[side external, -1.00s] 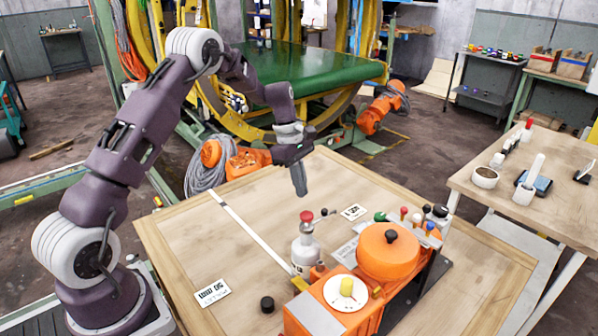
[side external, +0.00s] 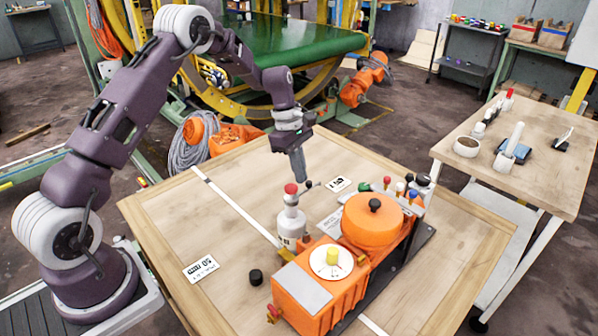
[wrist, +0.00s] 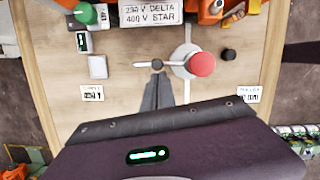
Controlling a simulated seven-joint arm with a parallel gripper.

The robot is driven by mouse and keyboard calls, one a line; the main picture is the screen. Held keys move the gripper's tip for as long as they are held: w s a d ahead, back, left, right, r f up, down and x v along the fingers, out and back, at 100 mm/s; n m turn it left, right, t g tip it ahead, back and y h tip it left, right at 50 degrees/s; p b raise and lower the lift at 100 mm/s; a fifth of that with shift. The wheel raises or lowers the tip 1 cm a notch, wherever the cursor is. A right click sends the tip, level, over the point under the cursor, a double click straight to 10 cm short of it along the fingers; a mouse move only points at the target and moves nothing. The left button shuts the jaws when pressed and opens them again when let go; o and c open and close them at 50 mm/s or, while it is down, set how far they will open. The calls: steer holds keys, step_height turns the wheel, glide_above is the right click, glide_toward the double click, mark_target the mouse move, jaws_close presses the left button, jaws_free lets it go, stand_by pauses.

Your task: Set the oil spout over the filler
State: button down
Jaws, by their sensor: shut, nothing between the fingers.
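The white oil can (side external: 291,225) stands upright on the table beside the orange machine (side external: 318,288). It has a red top (side external: 290,188) and a thin spout with a dark knob (side external: 309,184). In the wrist view, the red top (wrist: 201,63) is right of the fingers and the spout's dark knob (wrist: 157,65) is just beyond their tips. My gripper (side external: 301,180) points down, shut and empty, close to the spout; contact is unclear. Its fingers show together in the wrist view (wrist: 159,92). A short orange neck (side external: 307,241) by the can may be the filler; its opening is not clear.
A black cap (side external: 256,276) lies on the table left of the machine. A round orange drum with a black knob (side external: 375,206) and several coloured knobs stand to the right. A label card (side external: 200,267) lies at left. The left table area is mostly clear.

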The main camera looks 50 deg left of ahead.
steer(key=shift+w+d+m, duration=0.1)
steer(key=shift+d+m, duration=0.05)
steer(key=shift+m, duration=0.25)
steer(key=m, duration=0.1)
steer(key=d+m+g, duration=0.1)
steer(key=m, duration=0.1)
steer(key=d+m, duration=0.1)
steer(key=shift+w+d, duration=0.2)
steer(key=shift+w, duration=0.05)
steer(key=s+d+m+g+y, duration=0.2)
steer(key=d+m, duration=0.3)
steer(key=m, duration=0.8)
steer(key=shift+s+d+m, duration=0.3)
steer(key=shift+s+m, duration=0.1)
steer(key=shift+s, duration=0.45)
steer(key=shift+s+a, duration=0.1)
steer(key=shift+s+a, duration=0.3)
steer(key=shift+a, duration=0.3)
